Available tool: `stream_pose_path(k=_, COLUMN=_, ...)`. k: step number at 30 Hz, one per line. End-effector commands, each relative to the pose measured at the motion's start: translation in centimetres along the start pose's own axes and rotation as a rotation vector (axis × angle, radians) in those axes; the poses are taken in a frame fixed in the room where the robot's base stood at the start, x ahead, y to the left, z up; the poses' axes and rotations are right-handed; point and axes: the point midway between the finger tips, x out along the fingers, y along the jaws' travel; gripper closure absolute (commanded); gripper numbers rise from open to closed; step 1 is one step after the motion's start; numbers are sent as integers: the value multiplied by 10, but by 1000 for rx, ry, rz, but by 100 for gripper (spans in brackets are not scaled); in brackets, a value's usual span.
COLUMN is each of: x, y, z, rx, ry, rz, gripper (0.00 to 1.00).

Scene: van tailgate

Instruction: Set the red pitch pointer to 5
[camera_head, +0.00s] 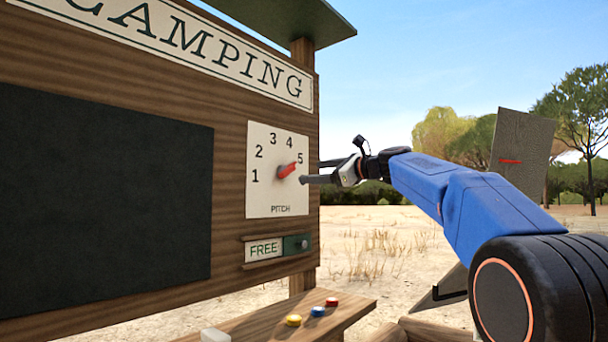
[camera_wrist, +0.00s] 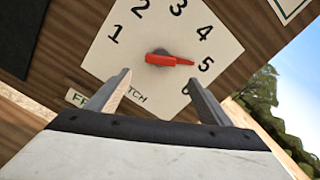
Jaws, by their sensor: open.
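The red pitch pointer (camera_head: 287,171) is on a white dial plate (camera_head: 262,200) marked PITCH on the wooden board. In the head view it slants up to the right, with its tip close to the 5. In the wrist view the red pointer (camera_wrist: 172,60) lies nearly level and its tip aims at the 5. My gripper (camera_head: 314,172) is at the plate's right edge, in front of the board. In the wrist view my gripper (camera_wrist: 158,76) is open and empty, its fingers apart below the pointer and not touching it. The 6 is hidden in the head view.
A FREE sign with a green slider (camera_head: 296,245) is below the dial. A wooden shelf (camera_head: 345,315) at the bottom holds yellow (camera_head: 293,320), blue (camera_head: 318,311) and red (camera_head: 332,302) pieces. A dark panel (camera_head: 100,200) fills the board's left. Open ground lies to the right.

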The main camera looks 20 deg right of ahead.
Motion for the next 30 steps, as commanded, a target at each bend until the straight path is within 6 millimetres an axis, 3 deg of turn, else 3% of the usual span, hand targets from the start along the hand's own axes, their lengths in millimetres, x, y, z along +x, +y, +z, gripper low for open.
stream_pose_path(k=6, x=-43, y=0, z=0, rx=1, ry=2, rz=-2, gripper=27)
stream_pose_path(k=12, x=-66, y=0, z=-1, rx=0, ry=1, rz=-1, gripper=27)
stream_pose_path(k=30, x=-74, y=0, z=-1, rx=1, ry=1, rz=0, gripper=27)
